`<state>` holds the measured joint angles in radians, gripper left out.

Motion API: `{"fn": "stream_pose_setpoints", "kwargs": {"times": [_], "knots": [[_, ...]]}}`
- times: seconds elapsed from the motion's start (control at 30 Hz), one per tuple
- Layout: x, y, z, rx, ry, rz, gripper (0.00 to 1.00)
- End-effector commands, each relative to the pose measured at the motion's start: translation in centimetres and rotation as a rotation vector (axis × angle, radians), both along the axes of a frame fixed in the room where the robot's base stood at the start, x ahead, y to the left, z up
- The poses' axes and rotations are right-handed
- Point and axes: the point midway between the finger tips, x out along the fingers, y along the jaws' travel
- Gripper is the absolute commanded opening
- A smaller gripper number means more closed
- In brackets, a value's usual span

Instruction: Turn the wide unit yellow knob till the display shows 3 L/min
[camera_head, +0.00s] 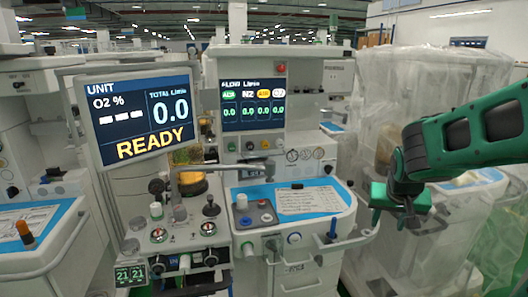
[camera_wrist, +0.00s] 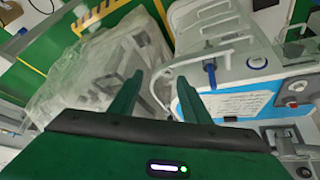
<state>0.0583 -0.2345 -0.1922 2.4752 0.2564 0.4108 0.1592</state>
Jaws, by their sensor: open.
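The middle unit's flow display (camera_head: 251,105) shows coloured gas labels, one of them yellow, each with a reading near 0.0. A row of small knobs (camera_head: 250,146) sits on the panel below it; they are too small to tell surely which is yellow. The large tilted screen (camera_head: 138,115) at left reads total 0.0 L/min and READY. My gripper (camera_head: 392,218) hangs at the right, well apart from the knobs, in front of a plastic-wrapped unit. In the wrist view my gripper (camera_wrist: 160,84) has its two green fingers apart with nothing between them. No knob row is clear there.
A blue-topped work surface (camera_head: 260,192) with a paper sheet (camera_head: 308,200) juts out below the display. A blue handle (camera_head: 332,228) stands at its right edge. The plastic-wrapped unit (camera_head: 440,100) fills the right. A cart with an orange-topped knob (camera_head: 25,230) stands at far left.

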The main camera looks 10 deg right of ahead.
Motion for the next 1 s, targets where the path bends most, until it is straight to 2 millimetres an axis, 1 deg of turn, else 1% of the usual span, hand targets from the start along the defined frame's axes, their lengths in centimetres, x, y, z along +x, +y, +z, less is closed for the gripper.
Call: {"fn": "stream_pose_setpoints", "kwargs": {"times": [0.03, 0.07, 0.1, 0.17, 0.2, 0.27, 0.3, 0.37, 0.4, 0.47, 0.5, 0.57, 0.6, 0.63, 0.7, 0.8, 0.9, 1.0], "knots": [[3.1, 0.1, 0.0, -0.038, -0.058, 0.017, 0.43], [5.0, 0.2, 0.2, -0.059, -0.1, 0.024, 0.43], [7.4, 0.5, 0.5, -0.085, -0.158, 0.037, 0.43], [11.0, 1.1, 1.0, -0.121, -0.245, 0.06, 0.43], [13.3, 1.8, 1.4, -0.141, -0.303, 0.079, 0.43], [16.6, 3.2, 2.0, -0.165, -0.395, 0.11, 0.43], [18.7, 4.2, 2.4, -0.18, -0.456, 0.132, 0.43], [21.6, 6.1, 2.9, -0.194, -0.548, 0.172, 0.43], [23.5, 7.7, 3.4, -0.199, -0.61, 0.2, 0.43], [25.9, 10.2, 3.9, -0.203, -0.701, 0.245, 0.43], [27.3, 11.9, 4.3, -0.199, -0.758, 0.273, 0.43], [29.0, 14.3, 4.8, -0.194, -0.84, 0.317, 0.43], [29.9, 16.0, 5.1, -0.187, -0.889, 0.345, 0.43], [30.4, 17.1, 5.2, -0.18, -0.921, 0.363, 0.43], [31.3, 19.4, 5.6, -0.167, -0.988, 0.403, 0.43], [32.0, 21.8, 6.0, -0.149, -1.052, 0.443, 0.43], [32.4, 22.9, 6.2, -0.138, -1.085, 0.462, 0.43], [33.0, 23.2, 6.4, -0.136, -1.098, 0.467, 0.43]]}}
